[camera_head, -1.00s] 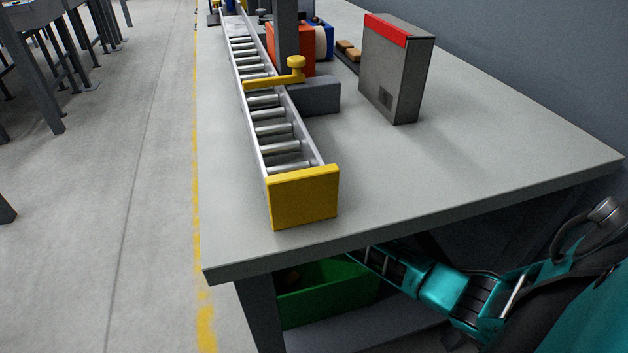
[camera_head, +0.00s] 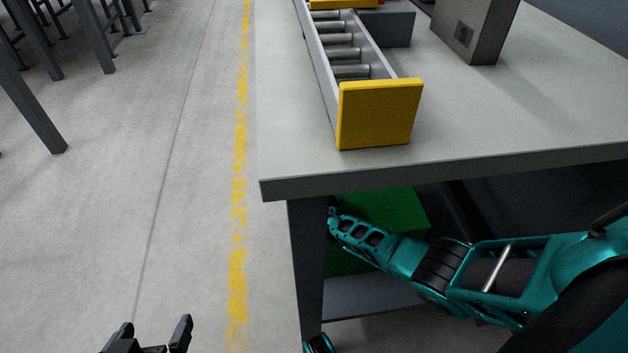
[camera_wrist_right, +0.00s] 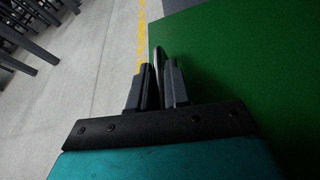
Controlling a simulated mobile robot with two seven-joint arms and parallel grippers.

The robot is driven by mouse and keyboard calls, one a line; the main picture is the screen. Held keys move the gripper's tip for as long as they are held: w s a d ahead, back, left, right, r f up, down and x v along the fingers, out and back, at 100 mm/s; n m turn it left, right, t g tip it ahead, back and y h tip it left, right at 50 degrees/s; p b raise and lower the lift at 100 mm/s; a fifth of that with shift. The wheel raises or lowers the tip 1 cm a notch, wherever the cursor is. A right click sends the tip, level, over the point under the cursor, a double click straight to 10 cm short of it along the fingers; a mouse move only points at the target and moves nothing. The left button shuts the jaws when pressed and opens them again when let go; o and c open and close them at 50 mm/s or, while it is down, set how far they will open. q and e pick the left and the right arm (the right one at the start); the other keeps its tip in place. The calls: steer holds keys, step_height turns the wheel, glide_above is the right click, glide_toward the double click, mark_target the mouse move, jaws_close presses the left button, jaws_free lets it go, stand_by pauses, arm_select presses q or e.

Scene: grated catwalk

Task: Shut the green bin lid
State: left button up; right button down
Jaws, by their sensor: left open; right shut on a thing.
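The green bin (camera_head: 345,263) stands under the near end of the workbench, partly hidden by the bench leg and my right arm. Its green lid (camera_head: 392,205) lies over the bin top, flat or nearly so; I cannot tell if it is flush. In the right wrist view the lid (camera_wrist_right: 245,80) fills the right side. My right gripper (camera_wrist_right: 159,72) is shut on a thin grey handle (camera_wrist_right: 157,52) at the lid's edge. My left gripper (camera_head: 154,325) is open and empty over the floor at the bottom left of the head view.
The grey workbench (camera_head: 500,120) overhangs the bin, with its leg (camera_head: 307,270) close to my right gripper. A roller conveyor with a yellow end plate (camera_head: 378,113) and a grey box (camera_head: 474,28) stand on it. The floor (camera_head: 185,200) at left is clear beside a yellow line.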

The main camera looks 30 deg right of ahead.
steer(key=shift+a+f, duration=0.15)
steer(key=shift+f, duration=0.15)
steer(key=shift+f, duration=0.1)
arm_select(q)
steer(key=shift+w, duration=0.1)
arm_select(e)
steer(key=c, duration=1.2)
jaws_free()
steer(key=shift+f, duration=0.1)
steer(key=shift+o, duration=0.2)
